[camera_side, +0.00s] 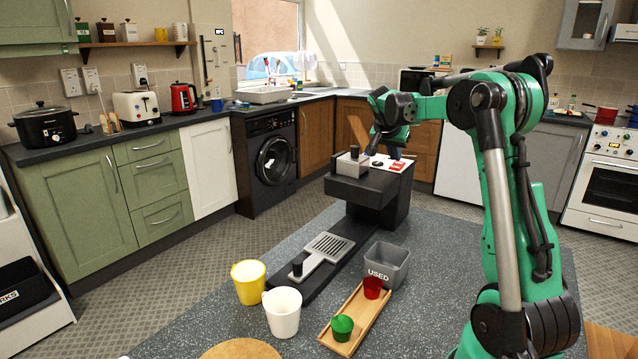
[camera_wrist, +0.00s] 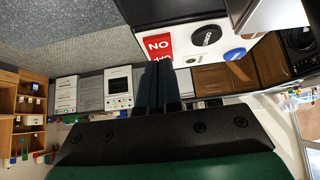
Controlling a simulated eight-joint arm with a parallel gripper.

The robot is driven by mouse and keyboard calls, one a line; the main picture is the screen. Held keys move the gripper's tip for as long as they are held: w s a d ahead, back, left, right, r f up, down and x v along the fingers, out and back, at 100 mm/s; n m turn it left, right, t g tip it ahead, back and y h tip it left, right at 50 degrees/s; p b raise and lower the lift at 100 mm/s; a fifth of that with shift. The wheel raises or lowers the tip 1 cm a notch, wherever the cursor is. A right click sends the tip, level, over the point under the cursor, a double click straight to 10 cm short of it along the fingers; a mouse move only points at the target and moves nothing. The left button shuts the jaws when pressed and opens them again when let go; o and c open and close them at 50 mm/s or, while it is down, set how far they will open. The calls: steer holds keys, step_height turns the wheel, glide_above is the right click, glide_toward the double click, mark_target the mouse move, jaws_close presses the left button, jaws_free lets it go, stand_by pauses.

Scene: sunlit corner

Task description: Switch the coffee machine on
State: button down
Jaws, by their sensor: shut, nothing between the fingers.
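The coffee machine (camera_side: 375,200) is a dark block standing on the grey speckled surface, with a white panel on top. In the wrist view, which is upside down, the white panel (camera_wrist: 210,62) carries a red square (camera_wrist: 158,45) lettered "NO", which would read "ON" upright. A black round button (camera_wrist: 206,35) and a blue round one (camera_wrist: 234,54) lie beside it. My gripper (camera_side: 396,153) is shut and empty, just above the red square (camera_side: 397,166). In the wrist view its fingertips (camera_wrist: 158,64) cover part of the square's lower edge; contact cannot be told.
A grey block with a dark knob (camera_side: 353,160) stands on the machine's left top. In front are a drip grille (camera_side: 328,247), a "USED" bin (camera_side: 388,265), yellow (camera_side: 248,282) and white (camera_side: 283,312) mugs, and a wooden tray (camera_side: 355,325) with red and green capsules.

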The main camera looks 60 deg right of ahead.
steer(key=shift+r, duration=0.1)
steer(key=shift+r, duration=0.3)
steer(key=r, duration=0.1)
steer(key=a+r, duration=0.1)
steer(key=r, duration=0.2)
steer(key=shift+a+r, duration=0.1)
steer(key=shift+a, duration=0.2)
steer(key=a+r, duration=0.5)
steer(key=a, duration=0.1)
steer(key=shift+a, duration=0.4)
steer(key=shift+r, duration=0.1)
steer(key=a+f+n+t+y, duration=0.2)
steer(key=a+f+n, duration=0.3)
steer(key=a, duration=0.5)
steer(key=s+a+f+n+t+y, duration=0.1)
steer(key=a+f+n+t+y, duration=0.1)
steer(key=a+n, duration=0.5)
steer(key=s+a+f+n+t+y, duration=0.1)
steer(key=a+f+n+t+y, duration=0.2)
steer(key=a, duration=0.9)
step_height(320, 180, down, 5)
steer(key=n, duration=0.3)
steer(key=shift+a+r+y, duration=0.15)
steer(key=shift+a+y, duration=0.15)
steer(key=shift+a, duration=0.05)
